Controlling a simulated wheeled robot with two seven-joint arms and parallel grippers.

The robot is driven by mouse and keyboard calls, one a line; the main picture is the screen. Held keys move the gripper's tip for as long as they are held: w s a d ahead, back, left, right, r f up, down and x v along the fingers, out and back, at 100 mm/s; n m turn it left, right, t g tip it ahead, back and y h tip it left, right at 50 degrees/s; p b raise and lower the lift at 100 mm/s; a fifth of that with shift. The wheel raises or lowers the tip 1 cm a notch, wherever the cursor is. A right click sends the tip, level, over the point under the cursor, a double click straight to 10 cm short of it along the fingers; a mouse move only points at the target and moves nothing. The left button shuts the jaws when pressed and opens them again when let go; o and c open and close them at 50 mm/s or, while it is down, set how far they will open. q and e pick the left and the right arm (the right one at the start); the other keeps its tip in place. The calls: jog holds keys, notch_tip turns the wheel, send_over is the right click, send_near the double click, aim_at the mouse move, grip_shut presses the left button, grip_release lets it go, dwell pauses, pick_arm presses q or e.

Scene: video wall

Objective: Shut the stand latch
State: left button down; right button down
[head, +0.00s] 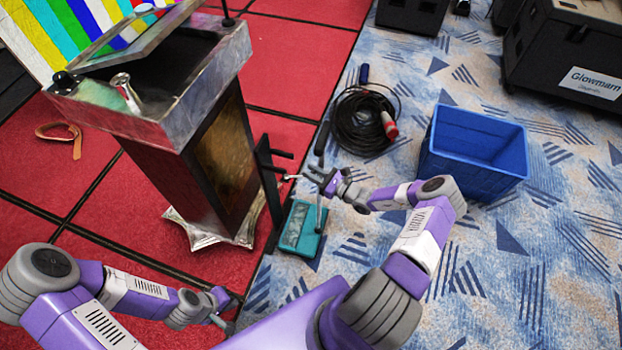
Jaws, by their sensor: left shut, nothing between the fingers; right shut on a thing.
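A dark upright stand (266,180) with short black pegs rises beside the lectern, at the edge of the red carpet. A thin light arm reaches from it toward my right gripper (322,181); I cannot make out which part is the latch. My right gripper is shut on a thin upright rod (319,212) with a black grip at its top (321,138). The rod's lower end shows over a teal box (302,228); I cannot tell if they are joined. My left gripper (229,322) is shut and empty, low over the red carpet.
The lectern (205,150) with its raised lid stands left of the stand. A coiled black cable (360,122) and a blue crate (474,150) lie behind and right of my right gripper. Black cases (565,50) stand at the back right. A brown strap (62,134) lies left.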

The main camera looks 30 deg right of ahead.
jog(key=shift+w+d+r, duration=0.15)
jog(key=c, duration=1.1)
grip_release()
jog(key=p+v, duration=0.1)
jog(key=v, duration=0.6)
jog(key=shift+s, duration=0.3)
jog(key=shift+d, duration=0.1)
